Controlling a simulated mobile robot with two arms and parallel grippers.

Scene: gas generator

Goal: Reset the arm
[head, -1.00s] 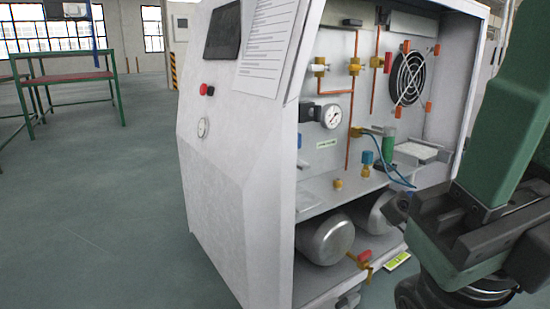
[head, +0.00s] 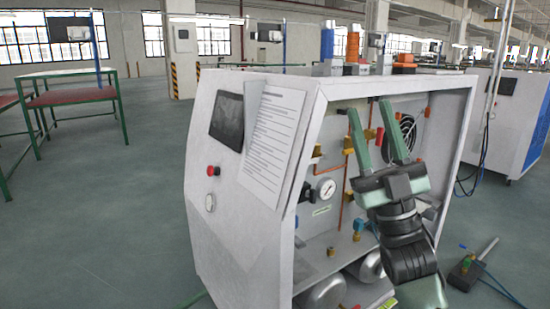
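My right gripper (head: 376,132) shows in the head view in front of the open side of the white gas generator (head: 235,225). Its two long green fingers point up and stand apart, with nothing seen between them. The arm behind it comes up from the lower right and hides part of the cabinet's inside. Inside the cabinet are a round gauge (head: 326,188), copper pipes, a black fan (head: 407,131) and metal cylinders (head: 322,293) at the bottom. My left gripper is not in view.
A green-framed table (head: 70,75) stands at the left. A white and blue cabinet (head: 507,125) stands at the right. A grey and black device with a metal tube (head: 466,273) lies on the floor at the lower right. The floor (head: 105,220) left of the generator is clear.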

